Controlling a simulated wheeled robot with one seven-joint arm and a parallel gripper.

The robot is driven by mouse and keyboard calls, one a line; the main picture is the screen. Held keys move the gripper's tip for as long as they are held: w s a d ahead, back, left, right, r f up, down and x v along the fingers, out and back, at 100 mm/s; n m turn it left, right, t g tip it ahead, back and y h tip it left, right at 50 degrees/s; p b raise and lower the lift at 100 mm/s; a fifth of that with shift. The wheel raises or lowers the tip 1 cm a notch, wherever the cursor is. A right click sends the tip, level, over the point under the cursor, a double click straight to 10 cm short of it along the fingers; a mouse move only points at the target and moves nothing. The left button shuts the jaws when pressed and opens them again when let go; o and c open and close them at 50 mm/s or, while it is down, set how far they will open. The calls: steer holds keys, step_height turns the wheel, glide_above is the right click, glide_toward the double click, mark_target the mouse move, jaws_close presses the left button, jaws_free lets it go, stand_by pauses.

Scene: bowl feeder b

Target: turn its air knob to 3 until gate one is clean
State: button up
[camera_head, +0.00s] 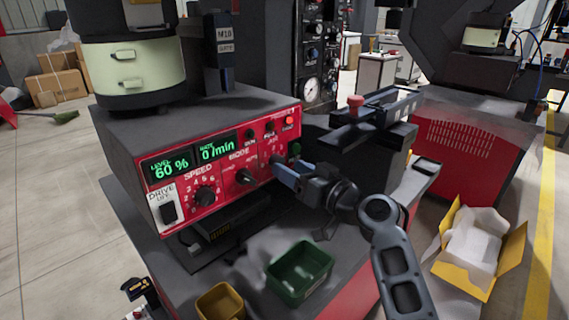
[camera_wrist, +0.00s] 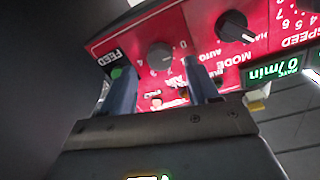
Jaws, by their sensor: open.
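The red control panel (camera_head: 225,165) is on the front of a dark grey box. In the wrist view, which shows it upside down, the grey air knob (camera_wrist: 160,57) has a white number scale around it. My gripper (camera_wrist: 165,82) is open, with one blue-grey finger on each side of the knob's line and the knob just beyond the fingertips. I cannot tell whether they touch it. In the head view my gripper (camera_head: 284,172) is at the panel's right end and partly hides the knob. No gate is clearly identifiable; a dark post (camera_head: 224,52) carries a small M10 label.
Displays read level 60 % (camera_head: 170,167) and rate 0/min (camera_head: 217,148). Speed knob (camera_head: 204,195), mode knob (camera_head: 244,176) and drive switch (camera_head: 168,211) lie left of my gripper. The green feed button (camera_wrist: 117,72) is close to one finger. A green bin (camera_head: 300,272) stands below.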

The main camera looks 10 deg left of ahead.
steer(key=x, duration=0.3)
steer(key=c, duration=1)
